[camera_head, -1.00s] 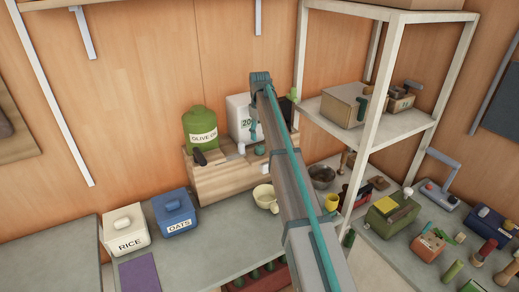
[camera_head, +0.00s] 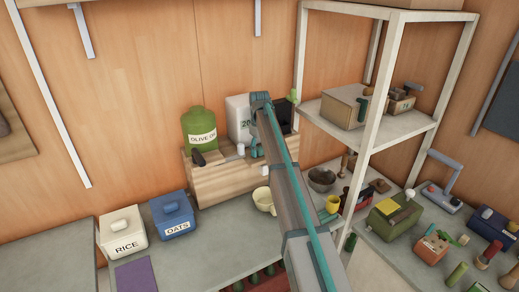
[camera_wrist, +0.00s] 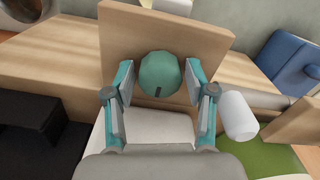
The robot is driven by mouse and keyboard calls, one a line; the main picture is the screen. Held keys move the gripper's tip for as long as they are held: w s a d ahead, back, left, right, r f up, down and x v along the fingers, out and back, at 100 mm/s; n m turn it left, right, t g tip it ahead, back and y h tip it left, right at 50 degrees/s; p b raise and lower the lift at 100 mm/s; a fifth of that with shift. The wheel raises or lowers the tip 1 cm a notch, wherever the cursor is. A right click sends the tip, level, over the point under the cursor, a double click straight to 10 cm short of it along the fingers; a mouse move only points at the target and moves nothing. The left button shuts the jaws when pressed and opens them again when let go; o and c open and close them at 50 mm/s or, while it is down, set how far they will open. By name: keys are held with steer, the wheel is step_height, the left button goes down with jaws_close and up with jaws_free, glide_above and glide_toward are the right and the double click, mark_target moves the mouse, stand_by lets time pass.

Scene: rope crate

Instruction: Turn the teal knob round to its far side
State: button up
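The teal knob (camera_wrist: 160,73) is round and faceted, with a dark mark on its lower part, and sits against an upright wooden panel (camera_wrist: 215,35) in the wrist view. My gripper (camera_wrist: 160,82) is open, one finger on each side of the knob, with narrow gaps that look clear of it. In the head view my gripper (camera_head: 256,145) is at the front of the wooden box unit (camera_head: 215,182), and the knob cannot be made out there behind my arm.
A white cylinder (camera_wrist: 238,115) is close beside my right finger in the wrist view; it also shows in the head view (camera_head: 240,149). A green olive oil canister (camera_head: 199,128) stands on the unit. A cream bowl (camera_head: 264,199) is below. A shelf frame (camera_head: 377,100) stands right.

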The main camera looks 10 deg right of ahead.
jaws_close()
steer(key=m+p, duration=0.1)
steer(key=m, duration=0.3)
steer(key=shift+m, duration=1.8)
steer(key=m+p, duration=0.1)
steer(key=m, duration=0.2)
steer(key=shift+m, duration=0.3)
steer(key=m, duration=0.3)
steer(key=shift+s+f+m, duration=0.1)
steer(key=shift+f+m, duration=0.05)
steer(key=shift+m, duration=0.25)
